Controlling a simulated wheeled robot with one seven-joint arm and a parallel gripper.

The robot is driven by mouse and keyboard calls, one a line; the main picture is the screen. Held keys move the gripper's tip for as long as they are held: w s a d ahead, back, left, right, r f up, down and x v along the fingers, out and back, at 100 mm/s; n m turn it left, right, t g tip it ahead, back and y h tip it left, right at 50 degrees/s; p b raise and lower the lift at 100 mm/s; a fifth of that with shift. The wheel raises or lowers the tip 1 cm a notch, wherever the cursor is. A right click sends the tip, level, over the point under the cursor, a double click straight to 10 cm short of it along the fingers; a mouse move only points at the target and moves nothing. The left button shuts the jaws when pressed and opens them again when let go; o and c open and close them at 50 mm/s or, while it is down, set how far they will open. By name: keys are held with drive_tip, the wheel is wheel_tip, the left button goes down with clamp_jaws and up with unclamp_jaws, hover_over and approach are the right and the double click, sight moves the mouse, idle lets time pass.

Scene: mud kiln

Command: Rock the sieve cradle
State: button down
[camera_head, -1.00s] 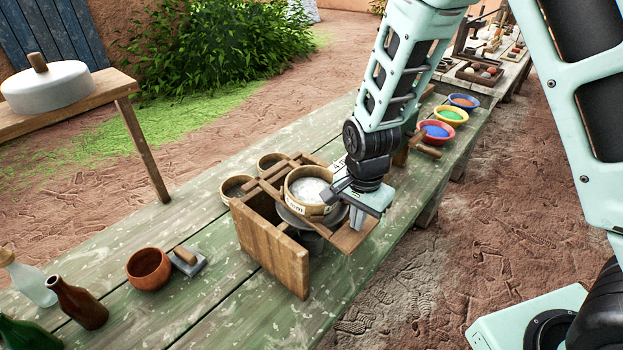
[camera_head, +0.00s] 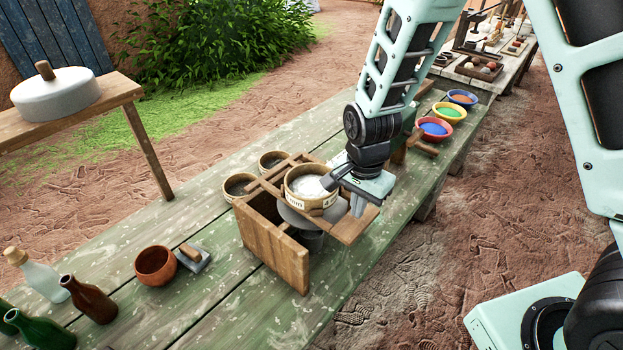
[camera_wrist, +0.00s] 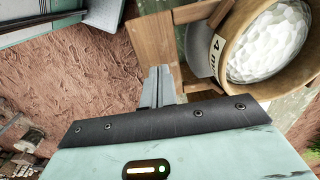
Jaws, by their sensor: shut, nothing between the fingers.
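The sieve cradle (camera_head: 272,248) is a wooden frame on the green table, with rails across its top. A round labelled sieve (camera_head: 311,188) with white material in it sits on the rails; it also shows in the wrist view (camera_wrist: 228,55). A grey pan or bowl is partly visible under the sieve. My gripper (camera_head: 358,206) is shut and empty at the right end of the cradle, beside the sieve. In the wrist view its closed fingers (camera_wrist: 158,85) overlap the cradle's wooden edge (camera_wrist: 152,35); I cannot tell whether they touch it.
Two round sieves (camera_head: 239,187) stand behind the cradle. A brown bowl (camera_head: 155,266), a small grey block with a wooden handle (camera_head: 193,258) and bottles (camera_head: 88,299) stand at left. Bowls of coloured powder (camera_head: 434,129) stand beyond my arm. The table front is clear.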

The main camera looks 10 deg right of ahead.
drive_tip(key=shift+r+p, duration=2.25)
drive_tip(key=shift+r, duration=0.35)
drive_tip(key=shift+f, duration=0.1)
drive_tip(key=shift+s+a+b, duration=0.2)
drive_tip(key=shift+a+b, duration=0.1)
drive_tip(key=shift+b, duration=0.15)
drive_tip(key=s+a+r+n+b, duration=0.1)
drive_tip(key=s+a+n+b, duration=0.1)
drive_tip(key=s+n+b, duration=0.4)
drive_tip(key=s+a+r+n+b, duration=0.1)
drive_tip(key=s+a+n+b, duration=0.2)
drive_tip(key=s+n, duration=0.9)
drive_tip(key=s+b, duration=0.1)
drive_tip(key=b, duration=0.2)
drive_tip(key=shift+s+a+r+y, duration=0.25)
drive_tip(key=shift+s+a+y, duration=0.05)
drive_tip(key=shift+a, duration=0.05)
